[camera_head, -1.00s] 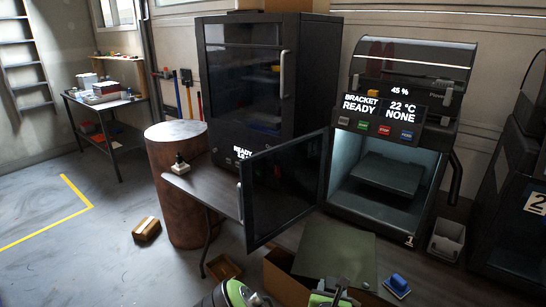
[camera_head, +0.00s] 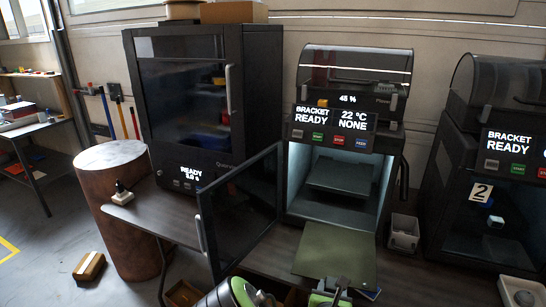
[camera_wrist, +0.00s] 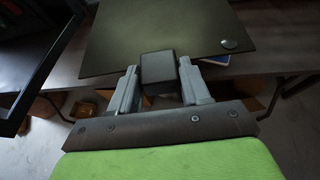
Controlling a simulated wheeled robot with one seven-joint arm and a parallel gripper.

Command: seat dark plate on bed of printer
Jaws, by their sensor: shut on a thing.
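The dark olive plate (camera_head: 338,252) is flat and roughly level, in front of the open printer. In the head view its far edge overlaps the printer's front lip. My gripper (camera_head: 330,296) is at the plate's near edge. In the wrist view my gripper (camera_wrist: 158,85) is shut on the plate's dark block-shaped tab (camera_wrist: 158,68), with the plate (camera_wrist: 150,35) stretching ahead. The printer (camera_head: 384,205) has a lit chamber with a dark bed (camera_head: 341,177) inside. Its display reads BRACKET READY, 22 °C, NONE.
The open glass door (camera_head: 240,215) stands out to the left of the chamber. A small grey bin (camera_head: 404,233) sits right of the printer. Printer 2 (camera_head: 440,190) is further right, and a tall dark cabinet machine (camera_head: 262,90) is to the left. The table (camera_head: 270,262) runs below.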

